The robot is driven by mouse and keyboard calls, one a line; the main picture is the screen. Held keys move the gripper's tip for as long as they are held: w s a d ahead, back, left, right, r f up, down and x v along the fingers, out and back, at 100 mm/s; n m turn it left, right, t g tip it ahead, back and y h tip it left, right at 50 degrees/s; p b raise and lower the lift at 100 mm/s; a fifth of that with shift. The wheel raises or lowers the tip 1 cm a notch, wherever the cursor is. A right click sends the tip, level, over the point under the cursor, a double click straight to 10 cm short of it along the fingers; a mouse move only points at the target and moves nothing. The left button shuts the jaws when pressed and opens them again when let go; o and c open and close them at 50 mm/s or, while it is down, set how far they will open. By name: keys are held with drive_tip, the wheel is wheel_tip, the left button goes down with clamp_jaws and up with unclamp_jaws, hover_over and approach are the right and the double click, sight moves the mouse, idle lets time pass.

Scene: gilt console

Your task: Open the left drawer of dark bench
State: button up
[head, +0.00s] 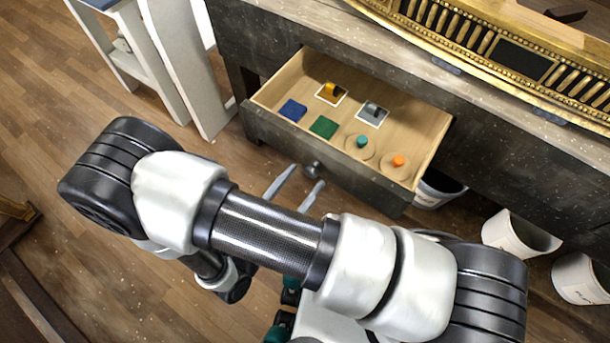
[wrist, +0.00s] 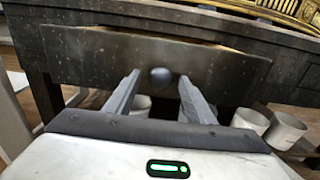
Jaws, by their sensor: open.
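The dark bench (head: 290,30) runs across the top of the head view, and its left drawer (head: 337,170) is pulled well out, with its pale wooden inside showing. The drawer's front also shows in the wrist view (wrist: 110,60), with a round dark knob (wrist: 161,76) at its middle. The knob shows in the head view too (head: 312,169). My gripper (head: 296,178) is open in front of the drawer front. In the wrist view its two fingers (wrist: 158,92) stand either side of the knob, and I see no contact.
The drawer holds a blue square (head: 292,110), a green square (head: 323,127) and several small knobbed pieces. White buckets (head: 518,236) stand below the bench on the right. A white frame (head: 185,60) stands left of the bench. A gilt piece (head: 500,50) lies on top.

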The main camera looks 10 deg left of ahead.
drive_tip(key=v, duration=1.5)
drive_tip(key=shift+s, duration=0.35)
drive_tip(key=shift+a, duration=0.1)
